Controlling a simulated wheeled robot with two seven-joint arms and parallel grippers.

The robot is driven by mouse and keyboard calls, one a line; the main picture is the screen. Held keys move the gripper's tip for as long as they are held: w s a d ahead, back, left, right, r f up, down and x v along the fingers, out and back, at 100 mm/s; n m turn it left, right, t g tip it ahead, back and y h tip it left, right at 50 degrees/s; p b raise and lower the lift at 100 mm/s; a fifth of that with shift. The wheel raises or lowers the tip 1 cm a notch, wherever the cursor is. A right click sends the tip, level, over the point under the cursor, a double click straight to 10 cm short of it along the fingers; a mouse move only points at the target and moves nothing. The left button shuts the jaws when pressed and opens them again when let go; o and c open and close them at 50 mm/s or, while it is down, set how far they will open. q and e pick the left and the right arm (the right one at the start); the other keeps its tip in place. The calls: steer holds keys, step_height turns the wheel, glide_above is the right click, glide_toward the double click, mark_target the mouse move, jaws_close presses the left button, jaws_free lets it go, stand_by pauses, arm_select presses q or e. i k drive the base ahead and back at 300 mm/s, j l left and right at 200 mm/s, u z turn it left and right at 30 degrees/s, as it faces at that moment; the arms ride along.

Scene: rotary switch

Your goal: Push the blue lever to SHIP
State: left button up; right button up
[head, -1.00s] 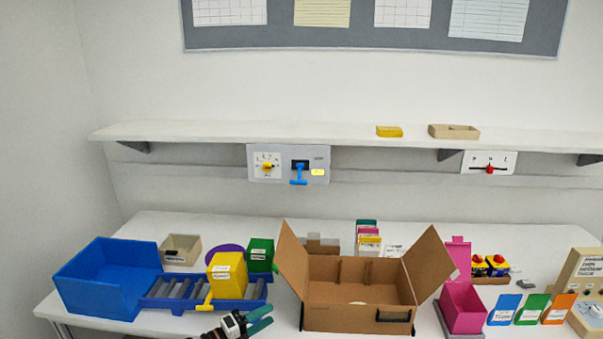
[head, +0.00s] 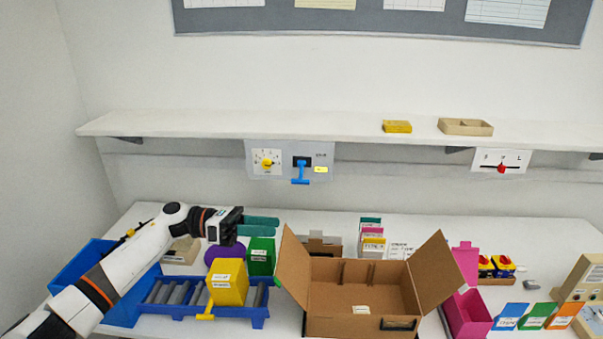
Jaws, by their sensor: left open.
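The blue lever (head: 301,172) is a T-shaped handle on a grey panel (head: 324,152) fixed to the wall under the shelf. It hangs down from a dark slot, with a yellow label to its right. Any SHIP marking is too small to read. My right gripper is not in view.
A yellow-knobbed dial (head: 267,162) sits left of the lever. The shelf (head: 240,124) runs above the panel. Below are an open cardboard box (head: 350,325), a green box (head: 261,256), a yellow box (head: 228,282) and a blue bin (head: 80,263). The wall around the lever is clear.

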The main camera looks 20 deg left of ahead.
mark_target(302, 164)
steer(key=i+j, duration=0.4)
steer(key=i, duration=0.15)
steer(key=i+j, duration=0.4)
steer(key=i, duration=0.1)
